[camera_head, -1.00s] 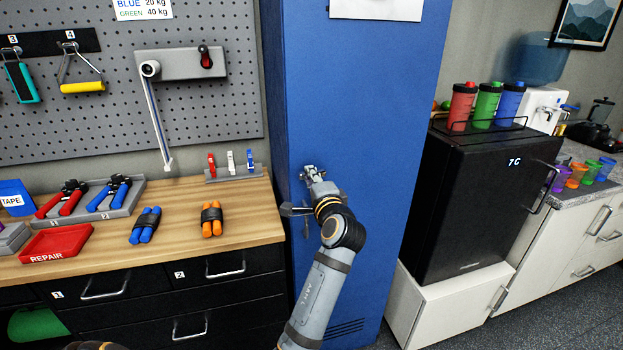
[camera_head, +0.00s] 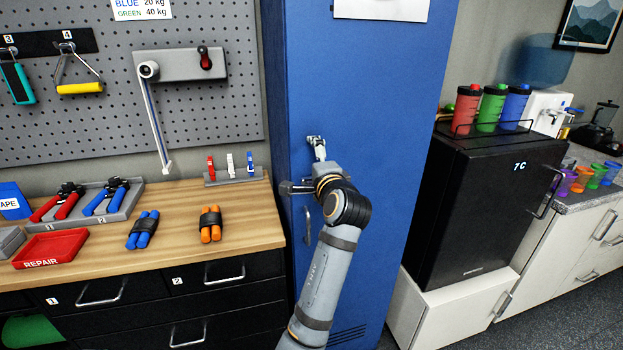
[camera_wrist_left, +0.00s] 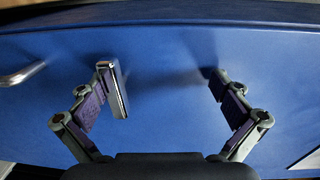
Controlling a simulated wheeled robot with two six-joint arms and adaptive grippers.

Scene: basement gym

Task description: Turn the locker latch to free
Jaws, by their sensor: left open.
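The blue locker (camera_head: 375,120) stands in the middle of the head view, its door shut. My left gripper (camera_head: 317,147) is in front of the door, above the metal pull handle (camera_head: 307,226). In the left wrist view the gripper (camera_wrist_left: 168,88) is open, with bare blue door (camera_wrist_left: 165,60) between its fingers. A flat silver piece (camera_wrist_left: 119,90) shows at the left finger; I cannot tell whether it is the latch or a finger pad. The handle (camera_wrist_left: 22,75) is at the left edge there. I cannot clearly make out the latch in the head view. My right gripper is out of view.
A wooden workbench (camera_head: 180,250) with tools and a red tray (camera_head: 50,248) stands left of the locker. A black fridge (camera_head: 480,200) stands to its right. A paper sheet (camera_head: 380,8) is on the door's upper part.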

